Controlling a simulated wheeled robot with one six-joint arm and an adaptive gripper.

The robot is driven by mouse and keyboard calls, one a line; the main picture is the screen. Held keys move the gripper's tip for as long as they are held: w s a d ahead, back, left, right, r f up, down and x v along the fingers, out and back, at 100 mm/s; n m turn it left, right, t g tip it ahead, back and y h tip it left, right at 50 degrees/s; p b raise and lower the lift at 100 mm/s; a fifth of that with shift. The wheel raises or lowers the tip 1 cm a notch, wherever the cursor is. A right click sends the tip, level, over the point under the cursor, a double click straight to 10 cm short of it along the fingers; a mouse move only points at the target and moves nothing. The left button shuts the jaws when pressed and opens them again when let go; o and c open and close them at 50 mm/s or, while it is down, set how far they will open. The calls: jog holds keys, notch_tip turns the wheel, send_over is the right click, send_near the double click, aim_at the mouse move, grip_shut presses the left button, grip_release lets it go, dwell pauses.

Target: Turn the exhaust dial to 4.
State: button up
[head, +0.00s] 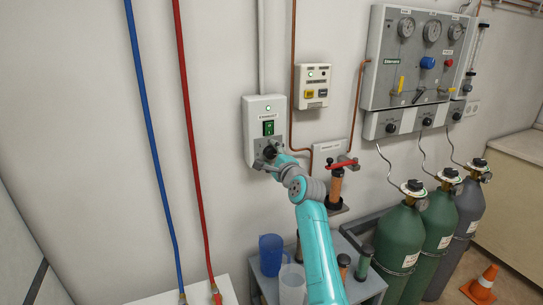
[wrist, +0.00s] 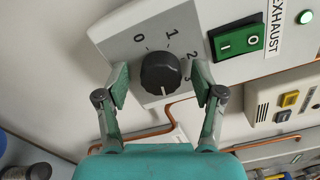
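The exhaust dial (wrist: 161,72) is a black ribbed knob on a white wall box (wrist: 120,27). Numbers 0, 1, 2 and 3 show around it; I cannot make out a 4, and the right finger covers part of that side. I cannot read the dial's setting clearly. My gripper (wrist: 160,84) is open, with one finger on each side of the knob and gaps showing between. In the head view, the box (head: 255,108) hangs on the wall and my gripper (head: 267,160) is at its lower part, partly hiding the dial (head: 270,151).
A green switch (wrist: 238,40) and a lit green lamp (wrist: 304,17) sit on the same box. A smaller panel (head: 313,86) and copper pipes are to the right.

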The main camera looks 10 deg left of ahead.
jog(key=v, duration=1.2)
jog(key=shift+f, duration=0.15)
